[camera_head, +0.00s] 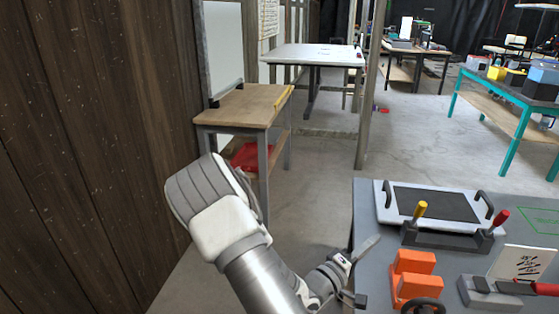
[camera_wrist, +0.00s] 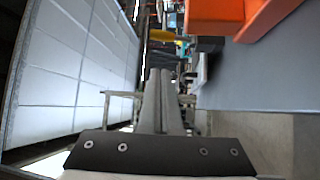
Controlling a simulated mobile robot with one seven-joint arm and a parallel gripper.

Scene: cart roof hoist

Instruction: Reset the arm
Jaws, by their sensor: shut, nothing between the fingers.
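My arm is bent, with its white and grey elbow raised at the left of the head view. My gripper (camera_head: 372,242) is low in the middle of that view, at the left edge of the grey table (camera_head: 365,205). In the wrist view my gripper (camera_wrist: 160,74) shows two grey fingers pressed together with nothing between them. Part of my wrist is hidden at the bottom of the head view.
An orange block-like holder (camera_head: 413,275) stands on the grey table close right of my gripper. A white tray (camera_head: 390,198) with dark handles, a yellow-and-red-handled rack (camera_head: 450,238) and a white card (camera_head: 520,262) are farther right. A wooden wall (camera_head: 90,130) rises at left.

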